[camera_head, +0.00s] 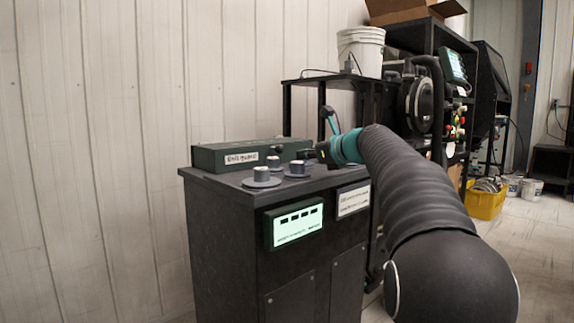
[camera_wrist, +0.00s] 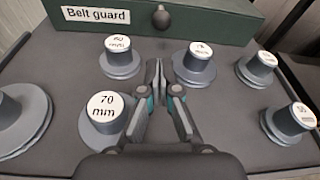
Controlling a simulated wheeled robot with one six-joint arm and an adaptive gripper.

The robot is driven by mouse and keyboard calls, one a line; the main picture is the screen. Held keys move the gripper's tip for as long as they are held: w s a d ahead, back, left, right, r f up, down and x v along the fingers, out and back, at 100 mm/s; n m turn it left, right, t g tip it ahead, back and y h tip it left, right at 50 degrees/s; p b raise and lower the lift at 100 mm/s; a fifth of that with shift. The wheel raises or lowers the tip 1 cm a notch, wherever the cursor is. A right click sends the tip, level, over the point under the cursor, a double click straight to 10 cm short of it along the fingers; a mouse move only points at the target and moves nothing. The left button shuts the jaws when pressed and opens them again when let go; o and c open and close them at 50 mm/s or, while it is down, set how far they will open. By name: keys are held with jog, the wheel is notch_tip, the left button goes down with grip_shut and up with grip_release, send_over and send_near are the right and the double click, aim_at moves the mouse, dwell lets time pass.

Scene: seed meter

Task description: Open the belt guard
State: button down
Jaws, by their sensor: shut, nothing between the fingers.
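The belt guard (camera_head: 216,158) is a low dark green box with a white label, lying along the back of the black cabinet top. It also shows at the top of the wrist view (camera_wrist: 213,18), with a small dark round knob (camera_wrist: 161,18) on its front face. It looks closed. My gripper (camera_wrist: 162,80) is shut and empty, pointing toward the guard's front. In the wrist view its fingertips appear below the knob, apart from it, between two grey discs. In the head view my gripper (camera_head: 317,153) is small and partly hidden by my arm.
Several grey knobbed discs stand on the cabinet top (camera_head: 225,183), including one marked 70 mm (camera_wrist: 104,112) just left of my fingers. A lit green display (camera_head: 296,223) is on the cabinet front. A shelf with a white bucket (camera_head: 360,50) stands behind.

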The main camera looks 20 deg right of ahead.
aim_at(285, 158)
jog(key=shift+w+f, duration=0.15)
jog(key=shift+w, duration=0.25)
jog(key=x, duration=0.8)
jog(key=shift+w+f, duration=0.15)
jog(key=shift+w, duration=0.25)
